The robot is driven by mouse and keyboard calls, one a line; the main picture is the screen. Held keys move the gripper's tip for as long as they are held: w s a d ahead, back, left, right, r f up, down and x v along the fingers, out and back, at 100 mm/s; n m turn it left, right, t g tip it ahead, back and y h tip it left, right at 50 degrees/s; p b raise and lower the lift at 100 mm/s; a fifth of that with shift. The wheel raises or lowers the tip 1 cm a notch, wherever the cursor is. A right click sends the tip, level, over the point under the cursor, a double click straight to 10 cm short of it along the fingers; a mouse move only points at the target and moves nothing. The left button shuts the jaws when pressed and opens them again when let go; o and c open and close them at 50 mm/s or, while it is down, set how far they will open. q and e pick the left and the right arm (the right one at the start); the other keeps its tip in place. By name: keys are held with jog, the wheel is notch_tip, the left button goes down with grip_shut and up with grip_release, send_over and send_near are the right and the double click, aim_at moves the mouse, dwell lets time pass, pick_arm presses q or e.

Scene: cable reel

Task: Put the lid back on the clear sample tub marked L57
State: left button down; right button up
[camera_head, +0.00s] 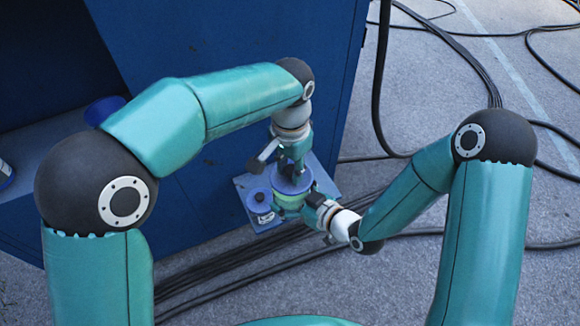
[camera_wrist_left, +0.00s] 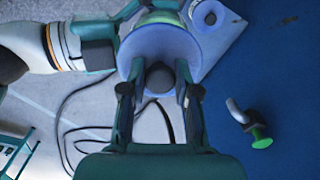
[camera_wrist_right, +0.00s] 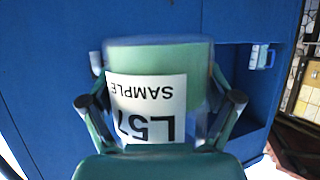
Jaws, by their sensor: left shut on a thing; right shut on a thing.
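The clear tub marked L57 (camera_wrist_right: 145,105) has a white label and green contents. The label appears upside down in the right wrist view. In the head view the tub (camera_head: 288,201) is above a small blue-grey shelf. My right gripper (camera_head: 319,213) is shut around its side. The blue lid (camera_wrist_left: 160,48) has a dark round knob, and my left gripper (camera_wrist_left: 158,88) is shut on that knob from above. In the head view the lid (camera_head: 291,181) is at the top of the tub, roughly level. I cannot tell whether it is seated or slightly above the rim.
A small jar with a blue lid (camera_head: 262,205) stands close left of the tub on the shelf (camera_head: 247,186). A blue panel (camera_head: 215,190) rises behind. A lever with a green knob (camera_wrist_left: 262,138) sticks out there. Black cables (camera_head: 225,270) cross the floor.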

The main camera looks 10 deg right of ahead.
pick_arm(q)
jog(key=shift+f, duration=0.75)
jog(key=shift+f, duration=0.55)
jog(key=c, duration=0.8)
grip_release()
jog(key=shift+o, duration=0.2)
jog(key=shift+r, duration=0.1)
notch_tip(320, 180, up, 12)
jog(key=shift+f, duration=0.2)
jog(key=shift+w+f, duration=0.1)
